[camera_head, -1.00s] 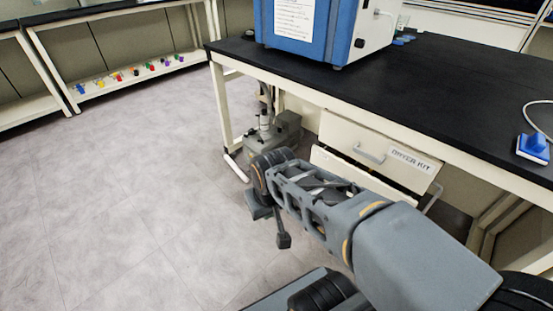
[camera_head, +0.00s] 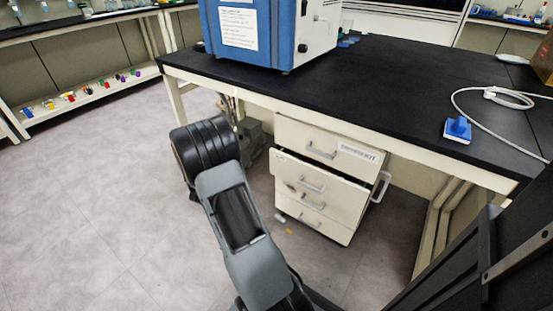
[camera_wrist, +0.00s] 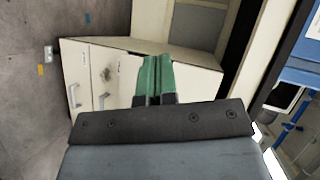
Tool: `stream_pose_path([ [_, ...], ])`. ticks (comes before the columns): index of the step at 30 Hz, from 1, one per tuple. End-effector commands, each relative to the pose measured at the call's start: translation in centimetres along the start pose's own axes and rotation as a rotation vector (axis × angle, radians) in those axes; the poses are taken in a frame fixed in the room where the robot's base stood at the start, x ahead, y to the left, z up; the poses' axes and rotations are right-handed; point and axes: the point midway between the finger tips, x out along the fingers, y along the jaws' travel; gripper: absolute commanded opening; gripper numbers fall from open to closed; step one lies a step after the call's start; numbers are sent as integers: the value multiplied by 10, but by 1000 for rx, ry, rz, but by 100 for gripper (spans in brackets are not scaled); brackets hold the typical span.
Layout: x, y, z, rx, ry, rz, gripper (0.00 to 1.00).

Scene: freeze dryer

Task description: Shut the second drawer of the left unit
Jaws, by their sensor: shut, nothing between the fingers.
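The cream drawer unit stands under the black-topped bench. Its top drawer (camera_head: 325,143) carries a label and looks flush. The second drawer (camera_head: 335,190) below it sticks out, with a dark gap along its upper edge and a grey handle on its front. In the wrist view the unit appears turned sideways, with the drawer fronts (camera_wrist: 88,75) and two handles at left. My gripper (camera_wrist: 155,75) has green fingertips, pressed together with nothing between them. They overlap the drawer unit in the picture; I cannot tell whether they touch it. My arm hides the gripper in the head view.
The bench (camera_head: 400,90) overhangs the unit and bears a blue-and-white machine (camera_head: 270,30) and a blue device (camera_head: 458,130) with a cable. A grey pump (camera_head: 252,137) stands on the floor left of the unit. The floor at left is clear.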

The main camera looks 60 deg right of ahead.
Motion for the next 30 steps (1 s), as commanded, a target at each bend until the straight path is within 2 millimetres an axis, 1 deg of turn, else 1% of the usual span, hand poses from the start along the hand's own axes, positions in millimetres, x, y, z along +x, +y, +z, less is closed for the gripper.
stream_pose_path([
  [1,14,15,-20,58,103,-26,0],
  [3,24,28,-47,131,233,-83,0],
  [6,30,44,-77,199,375,-158,0],
  [9,31,55,-97,236,470,-218,0],
  [13,32,63,-112,256,533,-263,0],
  [17,42,63,-122,264,552,-280,0],
  [30,108,48,-165,262,550,-279,0],
])
